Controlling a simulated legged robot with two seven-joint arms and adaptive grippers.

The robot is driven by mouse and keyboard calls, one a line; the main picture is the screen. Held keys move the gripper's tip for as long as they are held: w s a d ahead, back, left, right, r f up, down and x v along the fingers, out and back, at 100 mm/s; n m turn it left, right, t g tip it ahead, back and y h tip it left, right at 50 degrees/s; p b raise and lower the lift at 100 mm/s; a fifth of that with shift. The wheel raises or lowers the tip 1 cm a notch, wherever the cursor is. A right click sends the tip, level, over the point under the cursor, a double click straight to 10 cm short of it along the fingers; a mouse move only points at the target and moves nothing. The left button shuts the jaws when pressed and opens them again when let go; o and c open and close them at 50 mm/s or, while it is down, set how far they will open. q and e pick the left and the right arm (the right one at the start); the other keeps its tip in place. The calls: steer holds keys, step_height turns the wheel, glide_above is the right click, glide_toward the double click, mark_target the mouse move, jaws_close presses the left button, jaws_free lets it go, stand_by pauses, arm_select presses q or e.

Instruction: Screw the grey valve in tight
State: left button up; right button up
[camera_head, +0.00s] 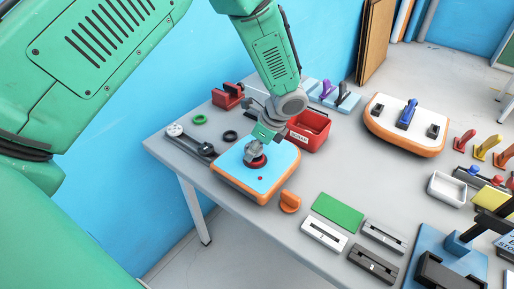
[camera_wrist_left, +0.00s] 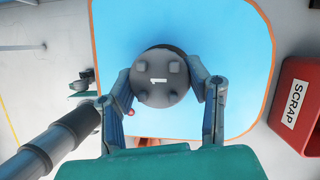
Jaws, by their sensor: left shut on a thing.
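The grey valve (camera_wrist_left: 161,78) is round and dark grey, with several knobs and a white 1 on top. My right gripper is not in view.
A red SCRAP box (camera_head: 310,131) stands close behind the board. A black tool (camera_head: 198,146) lies to its left, and an orange knob (camera_head: 290,201) sits at its front right. A white-topped board (camera_head: 388,112) and several small parts occupy the table's right side.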

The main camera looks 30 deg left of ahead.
arm_select(q)
steer(key=shift+a, duration=0.15)
steer(key=shift+d, duration=0.25)
steer(key=shift+d+p, duration=0.1)
steer(key=shift+p, duration=0.5)
stand_by(0.7)
steer(key=shift+f+b, duration=0.3)
steer(key=shift+f, duration=0.35)
steer(key=o, duration=1.2)
